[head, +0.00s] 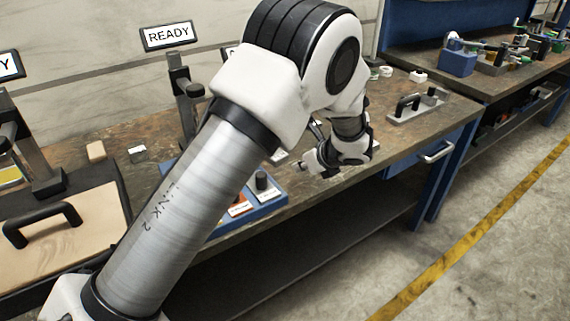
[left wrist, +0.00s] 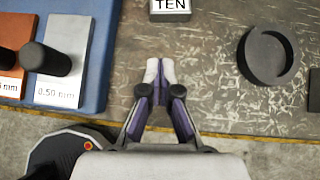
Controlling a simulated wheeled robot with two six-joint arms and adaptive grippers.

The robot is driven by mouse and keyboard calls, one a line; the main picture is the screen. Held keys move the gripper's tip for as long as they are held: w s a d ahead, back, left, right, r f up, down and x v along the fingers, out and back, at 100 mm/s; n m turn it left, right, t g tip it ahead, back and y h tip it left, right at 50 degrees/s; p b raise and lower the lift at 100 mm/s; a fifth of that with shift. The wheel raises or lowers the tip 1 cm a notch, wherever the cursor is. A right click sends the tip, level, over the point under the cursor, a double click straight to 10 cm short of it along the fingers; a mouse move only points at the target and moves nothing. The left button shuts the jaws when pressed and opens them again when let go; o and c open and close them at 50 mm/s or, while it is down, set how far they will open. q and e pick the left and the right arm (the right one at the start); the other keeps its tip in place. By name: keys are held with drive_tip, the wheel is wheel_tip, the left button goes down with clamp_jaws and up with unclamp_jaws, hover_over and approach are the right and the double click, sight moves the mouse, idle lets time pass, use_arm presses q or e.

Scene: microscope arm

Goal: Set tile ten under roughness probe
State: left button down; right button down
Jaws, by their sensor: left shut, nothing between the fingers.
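A small white block marked TEN (left wrist: 170,8) lies on the worn bench top at the top edge of the left wrist view, partly cut off. My left gripper (left wrist: 160,70) is shut and empty, its fingertips together below the block in that picture and apart from it. In the head view the left gripper (head: 318,166) is small, over the front part of the bench, partly hidden by my own arm. A dark stand with a READY sign (head: 168,36) rises at the back; I cannot tell whether it is the roughness probe. My right gripper is not in view.
A blue tray (left wrist: 104,40) holds orange and grey plates with black knobs, one marked 0.50 mm. A round dark dish (left wrist: 268,56) sits to the right. A wooden board with a black handle (head: 42,222) is at left. A handled plate (head: 415,106) lies farther right.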

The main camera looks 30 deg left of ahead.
sight(283, 167)
use_arm(q)
drive_tip(key=x, duration=0.4)
drive_tip(key=shift+w+f, duration=0.2)
drive_tip(key=shift+f, duration=0.05)
drive_tip(key=a, duration=0.2)
drive_tip(key=shift+w+a+r, duration=0.25)
drive_tip(key=shift+w+a, duration=0.05)
drive_tip(key=shift+w, duration=0.1)
drive_tip(key=shift+a, duration=0.45)
drive_tip(key=shift+w, duration=0.15)
drive_tip(key=shift+w+a+r+p, duration=0.1)
drive_tip(key=shift+a+p, duration=0.1)
drive_tip(key=shift+a, duration=0.2)
drive_tip(key=shift+w+a+p, duration=0.1)
drive_tip(key=shift+a+p, duration=0.05)
drive_tip(key=shift+a, duration=0.3)
drive_tip(key=shift+d, duration=0.1)
